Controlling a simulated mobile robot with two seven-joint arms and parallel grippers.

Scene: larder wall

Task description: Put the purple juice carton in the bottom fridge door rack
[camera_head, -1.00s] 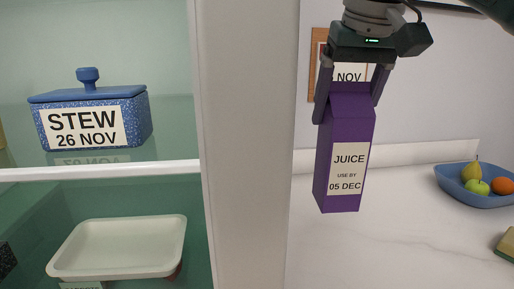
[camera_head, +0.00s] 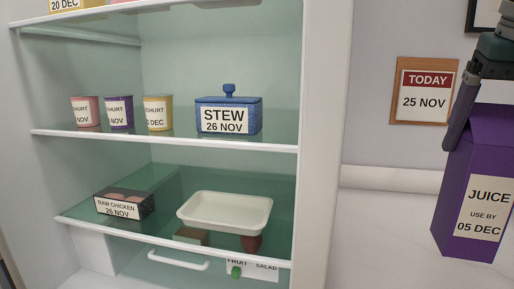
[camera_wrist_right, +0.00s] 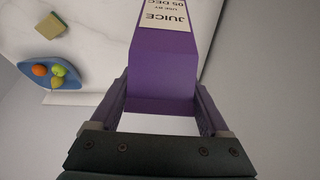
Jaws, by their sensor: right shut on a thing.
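The purple juice carton (camera_head: 477,190), labelled use by 05 DEC, hangs upright at the right edge of the head view, in front of the white counter. My right gripper (camera_head: 468,100) is shut on its top; only one finger shows there. In the right wrist view the carton (camera_wrist_right: 162,70) sits between both fingers of the right gripper (camera_wrist_right: 165,105). The fridge interior (camera_head: 210,60) is open at the left of the head view. No door rack can be made out. My left gripper is not in view.
The fridge shelves hold a blue stew pot (camera_head: 228,113), several yoghurt pots (camera_head: 120,112), a raw chicken pack (camera_head: 124,203) and a white tray (camera_head: 225,212). A pale fridge side (camera_head: 325,150) stands between shelves and carton. A fruit bowl (camera_wrist_right: 36,63) and a sponge (camera_wrist_right: 50,25) lie on the counter.

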